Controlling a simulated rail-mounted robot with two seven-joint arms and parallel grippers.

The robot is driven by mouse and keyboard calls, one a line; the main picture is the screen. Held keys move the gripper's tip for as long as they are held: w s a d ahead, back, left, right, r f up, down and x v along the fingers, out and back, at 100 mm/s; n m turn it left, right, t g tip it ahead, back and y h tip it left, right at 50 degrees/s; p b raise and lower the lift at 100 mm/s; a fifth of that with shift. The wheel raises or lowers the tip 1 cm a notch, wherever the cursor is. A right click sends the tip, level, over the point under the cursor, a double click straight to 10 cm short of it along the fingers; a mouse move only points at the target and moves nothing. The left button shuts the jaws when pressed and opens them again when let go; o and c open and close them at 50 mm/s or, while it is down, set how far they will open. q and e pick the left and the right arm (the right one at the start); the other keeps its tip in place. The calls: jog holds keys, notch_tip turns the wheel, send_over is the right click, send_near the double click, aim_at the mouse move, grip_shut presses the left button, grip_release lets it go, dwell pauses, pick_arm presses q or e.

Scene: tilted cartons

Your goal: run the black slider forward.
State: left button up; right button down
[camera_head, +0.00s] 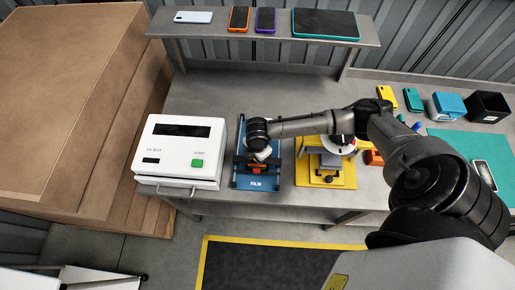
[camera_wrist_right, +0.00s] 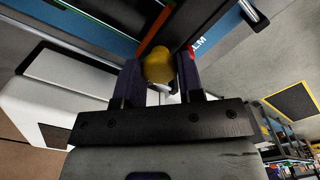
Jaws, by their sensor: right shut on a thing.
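The blue film station (camera_head: 243,182), marked "FILM", stands on the bench with a dark bar and a small red-orange part (camera_head: 256,169) near its front. My right gripper (camera_head: 262,156) reaches down over it and hides much of its middle. In the right wrist view my right gripper (camera_wrist_right: 160,72) is shut on a rounded yellow knob (camera_wrist_right: 158,64) between its two dark fingers. Blue panels and part of the lettering show behind. The black slider itself cannot be told apart clearly from the other dark parts. My left gripper is not in view.
A white box-shaped machine (camera_head: 183,145) with a green button stands close left of the station. A yellow fixture (camera_head: 325,175) stands close right. A shelf (camera_head: 265,30) with several devices runs behind. A black bin (camera_head: 487,107) is far right.

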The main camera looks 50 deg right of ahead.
jog(key=c, duration=1.2)
grip_release()
jog(key=o, duration=0.5)
jog(key=shift+c, duration=0.2)
notch_tip(320, 180, up, 14)
jog(key=shift+f, duration=0.1)
